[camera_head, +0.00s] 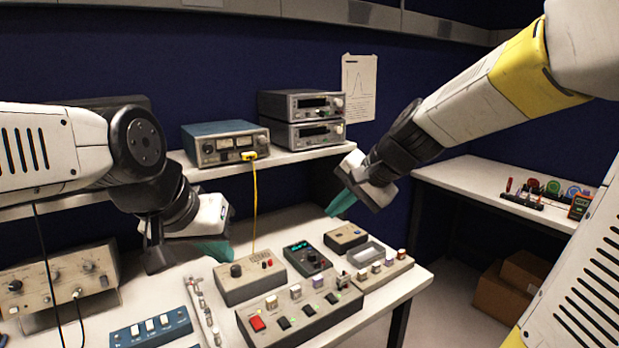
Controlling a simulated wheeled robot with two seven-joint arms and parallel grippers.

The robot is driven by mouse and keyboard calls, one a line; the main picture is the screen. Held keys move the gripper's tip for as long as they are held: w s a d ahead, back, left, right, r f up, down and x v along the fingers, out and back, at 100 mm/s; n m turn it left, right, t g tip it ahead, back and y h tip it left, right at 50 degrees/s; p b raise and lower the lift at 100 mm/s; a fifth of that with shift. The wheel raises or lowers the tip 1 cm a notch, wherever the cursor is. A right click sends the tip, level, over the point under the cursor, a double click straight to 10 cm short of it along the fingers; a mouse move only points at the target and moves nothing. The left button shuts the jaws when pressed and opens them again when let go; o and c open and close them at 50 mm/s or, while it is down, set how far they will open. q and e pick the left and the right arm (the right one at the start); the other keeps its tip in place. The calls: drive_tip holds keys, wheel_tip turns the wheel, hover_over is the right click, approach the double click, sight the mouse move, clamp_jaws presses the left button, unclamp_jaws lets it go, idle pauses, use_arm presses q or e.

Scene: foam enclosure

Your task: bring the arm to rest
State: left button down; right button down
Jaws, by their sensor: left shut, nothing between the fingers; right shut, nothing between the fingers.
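My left arm comes in from the left, and its gripper (217,252) hangs over the left part of the white bench (404,284). Its teal fingers are shut with nothing between them. My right arm reaches down from the upper right. Its gripper (338,206) is in front of the shelf's right end, above the back right of the bench, with its teal fingers shut and empty. Both grippers look clear of the devices, though the left one's exact height above the bench is hard to tell.
On the bench are a beige box with a red button (300,317), a grey box with a knob (250,280), a blue switch box (151,329) and a knobbed panel (60,282). A yellow cable (254,205) hangs from the blue instrument (222,143). A side table (470,178) stands right.

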drive_tip(key=s+d+n+h, duration=0.1)
drive_tip(key=s+d+n, duration=0.2)
drive_tip(key=s, duration=0.5)
drive_tip(key=s+d+n+h, duration=0.2)
drive_tip(key=s+d+n, duration=0.1)
drive_tip(key=s+d, duration=0.2)
drive_tip(key=shift+s+d+n+t+h, duration=0.3)
drive_tip(key=shift+s, duration=1.05)
